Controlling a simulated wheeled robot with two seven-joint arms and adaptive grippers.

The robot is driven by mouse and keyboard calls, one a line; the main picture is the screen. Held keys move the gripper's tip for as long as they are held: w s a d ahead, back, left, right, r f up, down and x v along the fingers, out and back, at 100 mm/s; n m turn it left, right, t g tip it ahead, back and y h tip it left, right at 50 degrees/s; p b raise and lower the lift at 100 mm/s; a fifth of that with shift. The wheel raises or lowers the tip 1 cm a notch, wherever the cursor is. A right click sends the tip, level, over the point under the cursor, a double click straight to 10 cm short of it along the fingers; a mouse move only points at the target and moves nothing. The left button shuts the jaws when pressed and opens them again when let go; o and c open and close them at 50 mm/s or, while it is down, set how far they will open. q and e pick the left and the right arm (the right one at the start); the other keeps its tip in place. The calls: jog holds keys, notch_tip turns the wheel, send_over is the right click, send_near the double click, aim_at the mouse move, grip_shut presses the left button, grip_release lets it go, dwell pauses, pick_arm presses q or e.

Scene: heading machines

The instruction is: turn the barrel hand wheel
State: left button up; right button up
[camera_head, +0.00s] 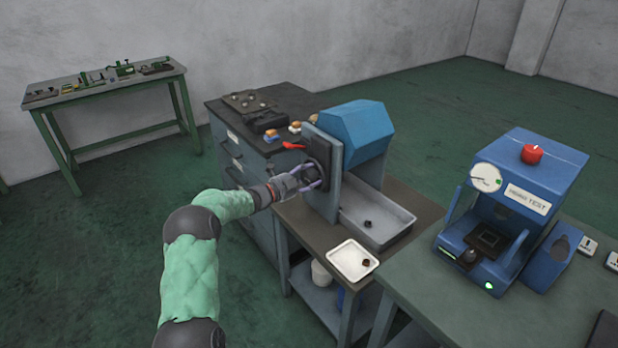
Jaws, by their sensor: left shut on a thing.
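The blue barrel (356,133) is mounted in a grey frame on a small dark-topped table. Its hand wheel (317,152) is a dark disc on the left face of the frame, with a red handle (293,146) pointing out to the left. My left gripper (316,181) reaches in from the left and is shut on the lower part of the hand wheel. Its fingers hide the exact point of contact. My right gripper is not in this view.
A grey tray (392,229) lies under the barrel with a small dark piece in it. A white tray (342,258) sits in front. A blue press tester (541,167) stands on the right bench. A dark cabinet (229,160) stands behind my left arm.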

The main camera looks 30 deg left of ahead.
pick_arm(q)
jog(key=o, duration=1.2)
jog(key=shift+c, duration=0.2)
jog(key=shift+s, duration=0.1)
jog(key=v, duration=1.1)
jog(key=shift+s, duration=0.4)
jog(key=shift+a, duration=0.15)
